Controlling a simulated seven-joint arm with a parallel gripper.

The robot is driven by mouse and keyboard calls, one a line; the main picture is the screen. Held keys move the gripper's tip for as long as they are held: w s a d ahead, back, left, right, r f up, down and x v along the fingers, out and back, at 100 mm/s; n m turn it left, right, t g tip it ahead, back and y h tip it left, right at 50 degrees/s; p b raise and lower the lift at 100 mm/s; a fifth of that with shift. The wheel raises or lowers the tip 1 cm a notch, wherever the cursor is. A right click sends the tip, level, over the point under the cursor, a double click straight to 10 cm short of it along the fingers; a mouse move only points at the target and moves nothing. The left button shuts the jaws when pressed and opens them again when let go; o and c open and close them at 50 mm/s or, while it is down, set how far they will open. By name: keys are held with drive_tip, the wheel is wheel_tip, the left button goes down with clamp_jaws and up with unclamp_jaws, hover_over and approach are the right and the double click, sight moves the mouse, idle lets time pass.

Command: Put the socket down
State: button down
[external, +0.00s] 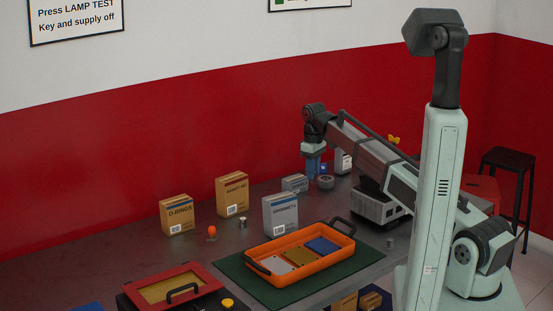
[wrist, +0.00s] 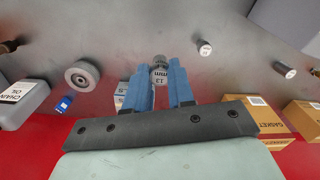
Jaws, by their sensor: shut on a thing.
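My gripper (wrist: 158,82) points down with its blue fingers shut on a grey metal socket (wrist: 159,72) with a size label, which reads about "13 mm". The socket shows between the fingertips in the wrist view. In the external view my gripper (external: 314,168) is at the back of the grey bench, and I cannot make out the held socket there. Whether the socket touches the bench is unclear.
A grey ring-shaped part (wrist: 82,77) and a chain-product bottle (wrist: 22,102) are left of my gripper in the wrist view. Loose metal cylinders (wrist: 205,48) stand to the right. An orange tray (external: 300,254) lies on a green mat (external: 362,259). Boxes (external: 232,195) stand behind.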

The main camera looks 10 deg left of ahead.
drive_tip(key=shift+f, duration=4.7)
drive_tip(key=shift+f, duration=0.1)
drive_tip(key=c, duration=1)
unclamp_jaws()
wheel_tip(320, 180, up, 12)
drive_tip(key=shift+r, duration=0.1)
